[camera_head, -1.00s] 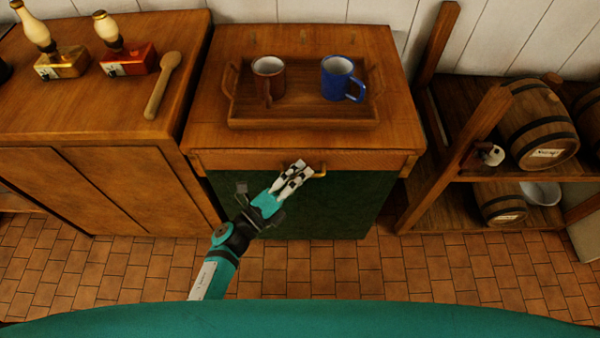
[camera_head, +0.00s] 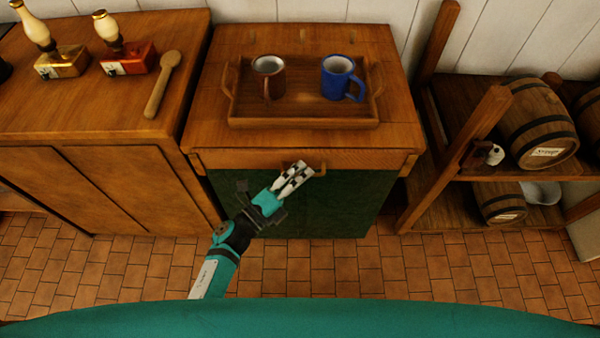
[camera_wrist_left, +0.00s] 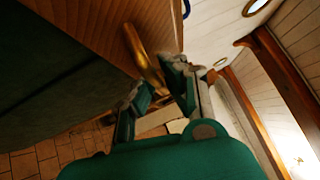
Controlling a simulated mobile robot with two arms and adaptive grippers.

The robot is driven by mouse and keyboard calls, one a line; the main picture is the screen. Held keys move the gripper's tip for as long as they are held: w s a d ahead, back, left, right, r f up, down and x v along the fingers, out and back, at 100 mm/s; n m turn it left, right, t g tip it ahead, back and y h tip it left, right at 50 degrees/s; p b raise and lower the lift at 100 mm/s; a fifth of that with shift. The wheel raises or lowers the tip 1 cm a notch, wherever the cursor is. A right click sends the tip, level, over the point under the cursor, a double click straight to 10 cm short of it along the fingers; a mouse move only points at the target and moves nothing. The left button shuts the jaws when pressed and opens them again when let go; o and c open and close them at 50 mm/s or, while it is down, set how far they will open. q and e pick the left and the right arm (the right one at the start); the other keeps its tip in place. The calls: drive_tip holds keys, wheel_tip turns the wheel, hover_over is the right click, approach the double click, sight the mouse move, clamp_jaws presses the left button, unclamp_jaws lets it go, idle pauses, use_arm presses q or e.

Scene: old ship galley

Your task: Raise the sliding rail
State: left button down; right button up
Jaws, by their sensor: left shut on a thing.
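The brass rail (camera_head: 320,167) is a short bar mounted on the upper front of the wooden cabinet, above its dark green panel. My left gripper (camera_head: 303,170) reaches up to it from below and is shut on it. In the left wrist view the brass bar (camera_wrist_left: 143,55) runs down between the fingers of the left gripper (camera_wrist_left: 158,92), under the wooden cabinet edge. The fingers hide part of the rail. My right gripper is not in view.
On the cabinet top (camera_head: 205,135) a wooden tray (camera_head: 300,124) holds a brown mug (camera_head: 268,78) and a blue mug (camera_head: 337,82). A counter with a wooden spoon (camera_head: 160,90) is at left. A shelf with barrels (camera_head: 537,125) is at right. The tiled floor in front is clear.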

use_arm(q)
wheel_tip(320, 180, up, 6)
drive_tip(key=p, duration=0.4)
drive_tip(key=shift+f, duration=0.35)
drive_tip(key=c, duration=1.4)
unclamp_jaws()
drive_tip(key=v, duration=1.2)
